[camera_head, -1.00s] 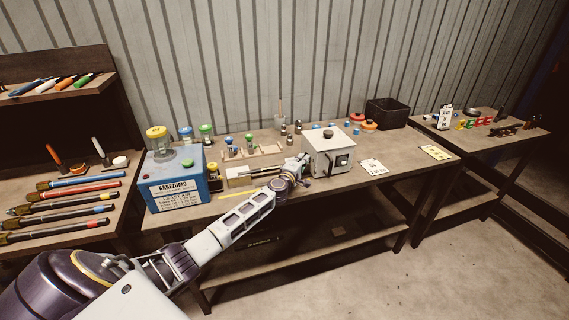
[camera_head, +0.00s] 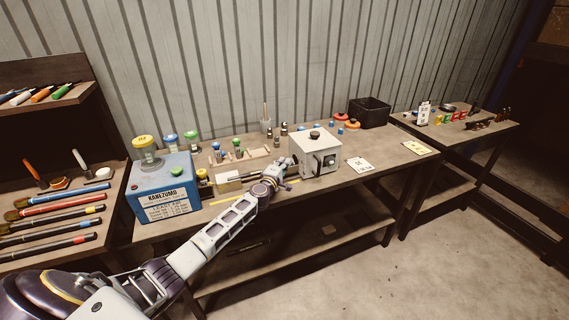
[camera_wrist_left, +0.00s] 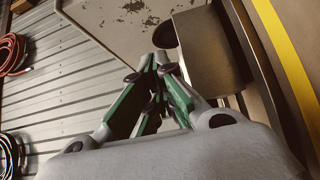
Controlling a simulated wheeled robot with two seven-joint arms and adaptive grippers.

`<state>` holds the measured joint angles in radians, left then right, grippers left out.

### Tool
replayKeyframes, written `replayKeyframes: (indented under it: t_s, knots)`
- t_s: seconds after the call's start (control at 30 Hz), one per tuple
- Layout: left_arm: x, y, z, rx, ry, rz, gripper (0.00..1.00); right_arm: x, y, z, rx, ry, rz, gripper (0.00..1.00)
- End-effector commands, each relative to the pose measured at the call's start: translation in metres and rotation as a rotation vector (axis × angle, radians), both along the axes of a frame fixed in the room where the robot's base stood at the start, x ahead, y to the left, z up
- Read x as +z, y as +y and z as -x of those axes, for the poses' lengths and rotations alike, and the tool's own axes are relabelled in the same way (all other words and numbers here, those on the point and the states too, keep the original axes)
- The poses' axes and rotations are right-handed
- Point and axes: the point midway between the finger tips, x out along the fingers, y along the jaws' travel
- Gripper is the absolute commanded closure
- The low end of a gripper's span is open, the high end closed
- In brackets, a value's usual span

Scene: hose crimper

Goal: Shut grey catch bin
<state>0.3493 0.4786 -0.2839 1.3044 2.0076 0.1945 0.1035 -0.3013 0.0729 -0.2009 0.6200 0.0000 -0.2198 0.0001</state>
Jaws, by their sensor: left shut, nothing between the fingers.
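The pale grey box-shaped crimper (camera_head: 305,164) stands on the middle bench, with a dark knob on top and a dark opening in its front. My left gripper (camera_head: 284,172) is close to its left side; its fingers are small there. In the left wrist view the shut green-and-grey fingers (camera_wrist_left: 158,65) hold nothing and point toward a worn off-white panel (camera_wrist_left: 110,15). A smooth grey metal box (camera_wrist_left: 205,55), likely the catch bin, is beside the fingertips, with a dark round knob (camera_wrist_left: 165,35). I cannot tell whether they touch or how far the bin stands out. My right gripper is not in view.
A blue KANEZUMO box (camera_head: 165,187) stands left of my arm. Behind it is a wooden rack (camera_head: 240,160) with fittings. A black crate (camera_head: 370,111) and white cards (camera_head: 360,164) are to the right. A yellow stripe (camera_wrist_left: 290,50) shows in the left wrist view.

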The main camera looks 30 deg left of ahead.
Motion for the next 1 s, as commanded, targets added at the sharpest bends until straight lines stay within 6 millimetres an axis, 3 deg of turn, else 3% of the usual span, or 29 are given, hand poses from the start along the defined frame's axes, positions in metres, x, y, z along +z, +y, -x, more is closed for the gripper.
replayKeyframes:
  t_s: [0.47, 1.0]
  knots:
    - [-0.001, 0.0, 0.017, 0.001, 0.002, -0.001, 1.0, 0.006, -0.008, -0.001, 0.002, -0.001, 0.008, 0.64]
    - [-0.001, -0.003, 0.058, 0.001, 0.002, -0.001, 1.0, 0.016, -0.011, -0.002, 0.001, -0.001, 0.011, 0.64]
